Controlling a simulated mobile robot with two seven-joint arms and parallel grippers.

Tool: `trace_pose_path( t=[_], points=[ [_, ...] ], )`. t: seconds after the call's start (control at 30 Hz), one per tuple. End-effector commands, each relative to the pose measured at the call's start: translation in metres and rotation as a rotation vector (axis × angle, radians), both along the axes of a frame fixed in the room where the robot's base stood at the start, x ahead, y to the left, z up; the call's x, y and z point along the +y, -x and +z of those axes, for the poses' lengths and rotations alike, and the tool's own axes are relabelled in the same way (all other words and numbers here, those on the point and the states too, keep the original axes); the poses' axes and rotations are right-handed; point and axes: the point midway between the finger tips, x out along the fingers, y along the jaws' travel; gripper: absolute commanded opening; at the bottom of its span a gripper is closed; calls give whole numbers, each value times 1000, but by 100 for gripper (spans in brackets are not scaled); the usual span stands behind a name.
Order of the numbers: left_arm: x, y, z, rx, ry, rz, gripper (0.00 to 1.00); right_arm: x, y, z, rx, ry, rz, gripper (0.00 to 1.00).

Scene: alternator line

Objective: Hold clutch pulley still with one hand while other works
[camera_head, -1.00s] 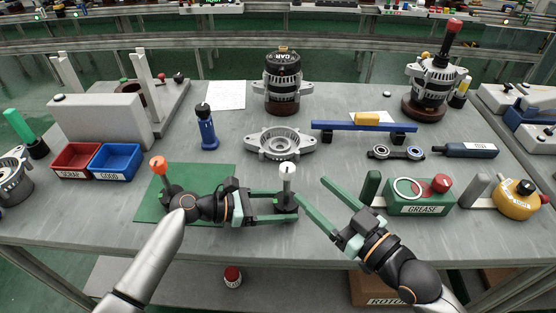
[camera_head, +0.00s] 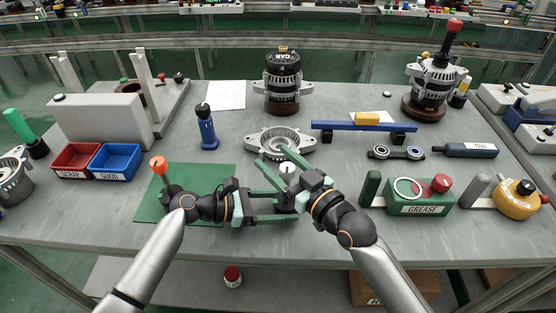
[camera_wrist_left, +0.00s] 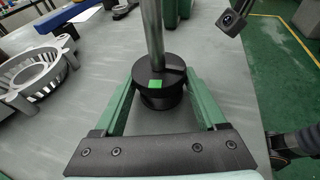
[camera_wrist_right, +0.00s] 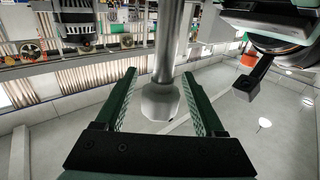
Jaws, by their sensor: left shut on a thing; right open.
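The black clutch pulley (camera_head: 285,204) stands on the bench at front centre, with a green mark on it in the left wrist view (camera_wrist_left: 158,98). A steel shaft with a white knob (camera_head: 288,168) rises upright from it. My left gripper (camera_head: 291,206) is shut on the pulley from the left, one finger on each side. My right gripper (camera_head: 273,158) is open, its fingers on either side of the knob. In the right wrist view the knob (camera_wrist_right: 160,102) sits between the fingers with gaps at both sides.
An orange-topped tool (camera_head: 158,166) stands on the green mat (camera_head: 210,176) beside my left wrist. A grey housing (camera_head: 265,142) lies just behind my right fingertips. The grease box (camera_head: 420,209) stands right of my right arm. Red (camera_head: 75,175) and blue bins (camera_head: 116,176) stand at left.

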Motion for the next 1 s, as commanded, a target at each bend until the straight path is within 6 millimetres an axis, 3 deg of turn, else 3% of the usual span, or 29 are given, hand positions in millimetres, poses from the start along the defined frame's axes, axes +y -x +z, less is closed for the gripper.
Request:
trace_pose_path(
  t=[0.2,0.8,1.0],
  points=[
    [0,0,-1,0,-1,0,25,0,0,0,0,0,0,70],
    [0,0,0,0,-1,0,25,0,0,0,0,0,0,2],
    [0,0,0,1,-1,0,25,0,0,0,0,0,-1,0]
  ],
)
